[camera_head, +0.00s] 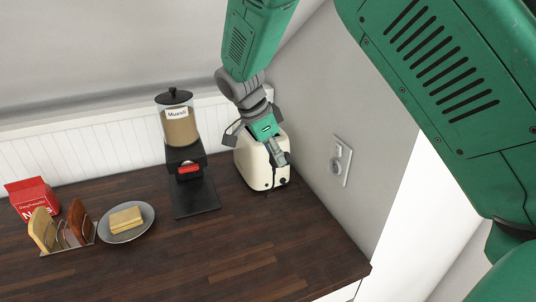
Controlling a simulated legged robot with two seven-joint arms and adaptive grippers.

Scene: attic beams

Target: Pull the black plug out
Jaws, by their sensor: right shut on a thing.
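My right gripper (277,151) reaches down from the top, in front of the cream toaster (254,167) on the counter. It is shut on a small dark thing at its fingertips, which seems to be the black plug (287,158); the fingers hide much of it. A thin dark cord (270,181) shows low against the toaster's side. The white wall outlet (341,161) is on the grey wall to the right, with a round grey-white part on it. The gripper is apart from the outlet, to its left. My left gripper is not in view.
A muesli dispenser (181,128) stands left of the toaster on the dark wooden counter (240,245). Farther left are a plate (119,234) with a yellow block, a rack (73,248) of slices and a red carton (32,195). The counter's front middle is clear.

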